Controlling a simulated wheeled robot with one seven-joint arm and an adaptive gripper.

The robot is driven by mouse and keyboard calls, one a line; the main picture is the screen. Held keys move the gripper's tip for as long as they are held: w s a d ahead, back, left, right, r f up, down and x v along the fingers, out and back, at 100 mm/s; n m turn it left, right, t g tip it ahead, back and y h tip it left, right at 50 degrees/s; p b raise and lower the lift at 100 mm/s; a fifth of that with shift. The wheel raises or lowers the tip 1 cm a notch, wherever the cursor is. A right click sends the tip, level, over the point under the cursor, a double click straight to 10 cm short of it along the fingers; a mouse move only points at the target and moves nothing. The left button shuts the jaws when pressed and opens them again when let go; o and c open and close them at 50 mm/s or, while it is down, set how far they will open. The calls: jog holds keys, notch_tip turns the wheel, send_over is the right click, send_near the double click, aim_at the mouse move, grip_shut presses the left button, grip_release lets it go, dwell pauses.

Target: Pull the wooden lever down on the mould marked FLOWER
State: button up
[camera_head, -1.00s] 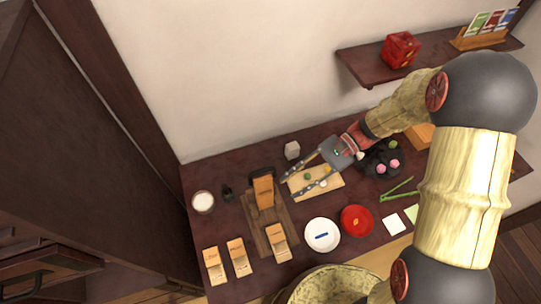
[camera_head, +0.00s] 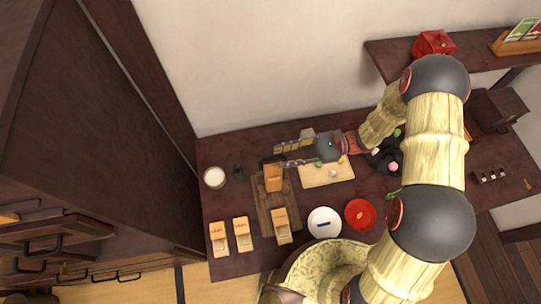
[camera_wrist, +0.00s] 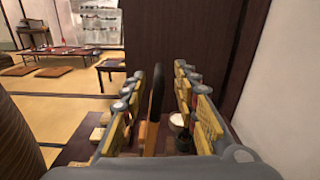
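A press-like stand with an upright orange-tan mould block (camera_head: 274,178) sits on a brown wooden board (camera_head: 264,214). A dark lever (camera_head: 270,160) stands at its top; it is partly hidden by my gripper in the head view. In the wrist view the dark upright lever (camera_wrist: 157,92) shows between my fingers, with tan wood below it. My gripper (camera_head: 280,156) is open, its fingers pointing left, close to the lever's right side. I cannot tell whether it touches. The mould's marking is too small to read.
Labelled tan blocks (camera_head: 219,239) stand at the table front, one on the board (camera_head: 281,226). A white bowl (camera_head: 323,222), red bowl (camera_head: 360,214), cutting board (camera_head: 340,174), white cup (camera_head: 214,178) and small dark bottle (camera_head: 239,172) are nearby. The wall is close behind.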

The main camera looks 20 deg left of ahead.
jog(key=shift+x, duration=2.3)
jog(key=c, duration=0.7)
grip_shut()
